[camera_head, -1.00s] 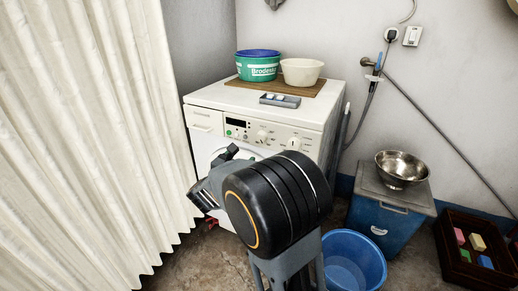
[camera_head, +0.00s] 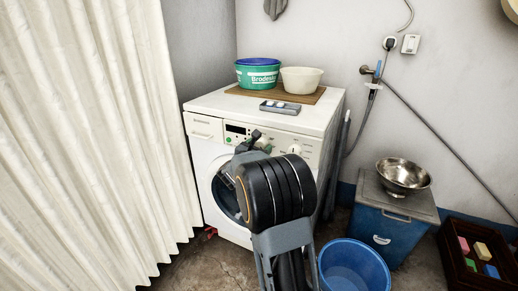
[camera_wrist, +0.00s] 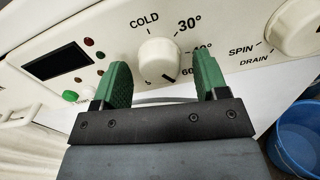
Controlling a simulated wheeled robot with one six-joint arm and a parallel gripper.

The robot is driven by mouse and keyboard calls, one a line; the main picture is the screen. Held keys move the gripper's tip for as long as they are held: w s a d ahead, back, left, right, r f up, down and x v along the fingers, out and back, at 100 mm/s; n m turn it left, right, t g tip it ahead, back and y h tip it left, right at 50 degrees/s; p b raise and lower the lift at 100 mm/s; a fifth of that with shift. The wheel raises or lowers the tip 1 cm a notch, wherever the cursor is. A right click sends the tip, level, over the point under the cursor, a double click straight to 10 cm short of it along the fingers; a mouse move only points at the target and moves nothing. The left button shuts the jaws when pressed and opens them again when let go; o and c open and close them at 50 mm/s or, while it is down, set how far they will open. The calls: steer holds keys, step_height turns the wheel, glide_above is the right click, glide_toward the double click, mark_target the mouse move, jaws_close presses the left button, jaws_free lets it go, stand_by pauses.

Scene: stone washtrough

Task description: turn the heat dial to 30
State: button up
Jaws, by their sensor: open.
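The heat dial (camera_wrist: 158,59) is a round white knob on the washing machine's front panel, marked COLD, 30°, 40° and 60 in the wrist view. A dark line on its lower right rim points down and right, near the 60 mark. My gripper (camera_wrist: 160,66) is open, with one green finger left of the dial and one right of it. I cannot tell whether either finger touches the knob. In the head view my wrist and gripper (camera_head: 246,147) are in front of the panel and largely hide the heat dial.
A second knob (camera_wrist: 304,27), beside SPIN and DRAIN, is to the right. A dark display (camera_wrist: 58,62) and small lights are to the left. Basins (camera_head: 258,76) and a grey tray (camera_head: 280,107) sit on the machine (camera_head: 210,160). A blue tub (camera_head: 352,268) stands on the floor at right.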

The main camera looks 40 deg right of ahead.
steer(key=c, duration=0.9)
steer(key=shift+f+n, duration=0.1)
steer(key=shift+n, duration=0.2)
steer(key=n+b, duration=0.2)
steer(key=n, duration=0.6)
steer(key=shift+s, duration=0.1)
steer(key=n, duration=0.3)
steer(key=n+p, duration=0.1)
steer(key=n, duration=0.1)
steer(key=shift+d+r+n, duration=0.1)
steer(key=shift+r+n, duration=0.1)
steer(key=shift+n, duration=0.2)
steer(key=shift+n+p, duration=1.4)
steer(key=shift+n, duration=1.2)
